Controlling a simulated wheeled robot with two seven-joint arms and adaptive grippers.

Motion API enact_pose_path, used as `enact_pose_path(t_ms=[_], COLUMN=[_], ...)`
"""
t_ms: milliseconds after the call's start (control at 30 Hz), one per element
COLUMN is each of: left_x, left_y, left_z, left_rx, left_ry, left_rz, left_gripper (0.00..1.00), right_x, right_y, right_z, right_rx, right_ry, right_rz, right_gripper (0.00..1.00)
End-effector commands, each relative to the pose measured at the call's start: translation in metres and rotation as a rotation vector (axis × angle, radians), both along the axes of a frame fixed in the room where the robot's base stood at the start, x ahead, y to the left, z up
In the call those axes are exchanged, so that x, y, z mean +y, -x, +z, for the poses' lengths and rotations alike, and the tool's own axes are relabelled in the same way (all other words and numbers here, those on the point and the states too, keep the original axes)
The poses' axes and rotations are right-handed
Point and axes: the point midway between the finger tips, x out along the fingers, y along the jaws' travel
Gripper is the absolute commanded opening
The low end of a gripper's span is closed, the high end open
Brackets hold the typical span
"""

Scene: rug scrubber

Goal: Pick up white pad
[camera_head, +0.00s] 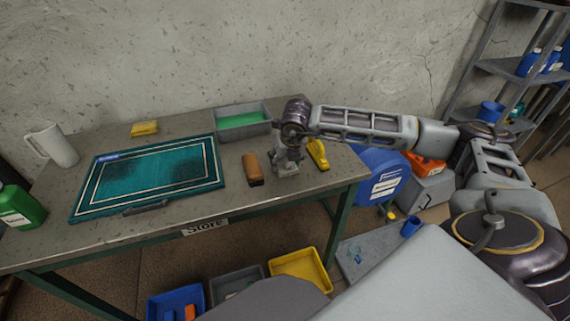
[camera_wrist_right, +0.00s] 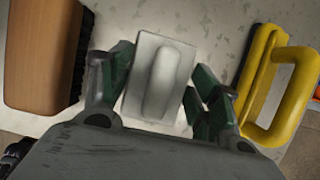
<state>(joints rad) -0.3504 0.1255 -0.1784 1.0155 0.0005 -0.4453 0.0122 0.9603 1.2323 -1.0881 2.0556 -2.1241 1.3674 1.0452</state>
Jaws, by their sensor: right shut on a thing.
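The white pad (camera_wrist_right: 160,78) is a pale block with a raised rounded grip, seen from above in the right wrist view. My right gripper (camera_wrist_right: 158,92) is shut on it, with a green-and-grey finger on either side. In the head view my right gripper (camera_head: 287,165) points down at the table between the brown brush and the yellow tool, and hides most of the pad. I cannot tell whether the pad touches the table. My left gripper is in neither view.
A wooden brush (camera_head: 252,169) lies left of the gripper, and a yellow handled tool (camera_head: 318,154) lies close on the right. A teal rug (camera_head: 150,172), a grey tray with green liquid (camera_head: 243,120), a yellow sponge (camera_head: 144,128), a white jug (camera_head: 52,146) and a green bottle (camera_head: 20,207) share the table.

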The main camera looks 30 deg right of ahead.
Motion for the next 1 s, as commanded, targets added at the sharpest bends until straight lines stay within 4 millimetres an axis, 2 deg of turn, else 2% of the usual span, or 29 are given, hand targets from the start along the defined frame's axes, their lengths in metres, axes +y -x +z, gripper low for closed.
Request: enact_pose_path(t_ms=[267,467,667,1000], left_x=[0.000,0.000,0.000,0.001], left_y=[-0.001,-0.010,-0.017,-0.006], left_z=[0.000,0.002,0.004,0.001], left_rx=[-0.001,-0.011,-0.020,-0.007], left_ry=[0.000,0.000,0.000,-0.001], left_rz=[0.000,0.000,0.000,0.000], left_gripper=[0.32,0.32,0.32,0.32], right_x=[0.000,0.000,0.000,0.000], right_y=[0.000,-0.001,-0.001,-0.001], right_z=[0.002,0.016,0.043,0.089], right_rx=[-0.001,-0.003,-0.004,-0.002], right_ry=[0.000,0.001,0.000,0.000], right_rz=[-0.001,0.000,0.000,0.000], right_gripper=[0.38,0.38,0.38,0.38])
